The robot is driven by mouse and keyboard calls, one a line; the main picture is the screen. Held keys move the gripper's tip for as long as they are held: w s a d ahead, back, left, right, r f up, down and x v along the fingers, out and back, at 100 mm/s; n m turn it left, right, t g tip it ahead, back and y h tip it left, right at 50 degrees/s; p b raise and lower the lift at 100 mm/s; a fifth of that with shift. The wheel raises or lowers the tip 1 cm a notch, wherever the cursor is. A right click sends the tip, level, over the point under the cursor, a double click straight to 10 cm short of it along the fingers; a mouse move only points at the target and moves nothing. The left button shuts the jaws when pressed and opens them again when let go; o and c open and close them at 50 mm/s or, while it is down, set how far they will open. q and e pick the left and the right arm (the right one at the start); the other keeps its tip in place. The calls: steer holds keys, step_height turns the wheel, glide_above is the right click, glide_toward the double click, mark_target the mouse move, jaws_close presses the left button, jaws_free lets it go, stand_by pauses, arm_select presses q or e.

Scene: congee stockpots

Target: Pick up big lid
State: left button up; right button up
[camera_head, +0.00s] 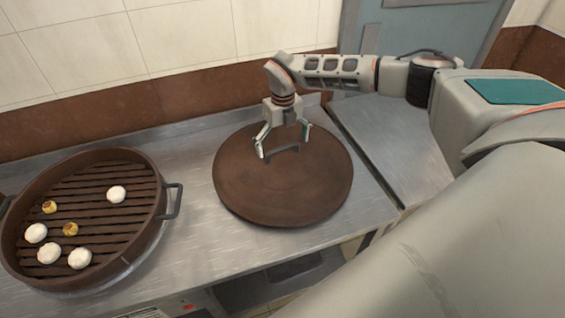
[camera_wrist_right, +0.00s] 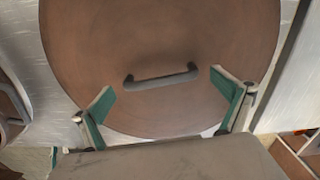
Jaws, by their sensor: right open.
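The big lid (camera_head: 283,193) is a round, dark brown disc lying flat on the metal counter in the head view. Its grey bar handle (camera_head: 282,149) sits near its middle. My right gripper (camera_head: 283,150) is open above the lid, with its fingers spread on either side of the handle. In the right wrist view, the lid (camera_wrist_right: 160,50) fills most of the picture. The handle (camera_wrist_right: 162,77) lies ahead of and between the open fingers of my right gripper (camera_wrist_right: 164,88), with nothing held. My left gripper is not in view.
A round brown steamer (camera_head: 152,238) with a slatted base stands at the left, holding several white buns and yellow pieces. Its side handle (camera_head: 174,201) points toward the lid. The metal counter (camera_head: 195,150) is bare between them. A tiled wall (camera_head: 170,40) stands behind.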

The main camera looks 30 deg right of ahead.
steer(key=shift+f, duration=0.95)
steer(key=shift+r, duration=0.1)
steer(key=c, duration=2)
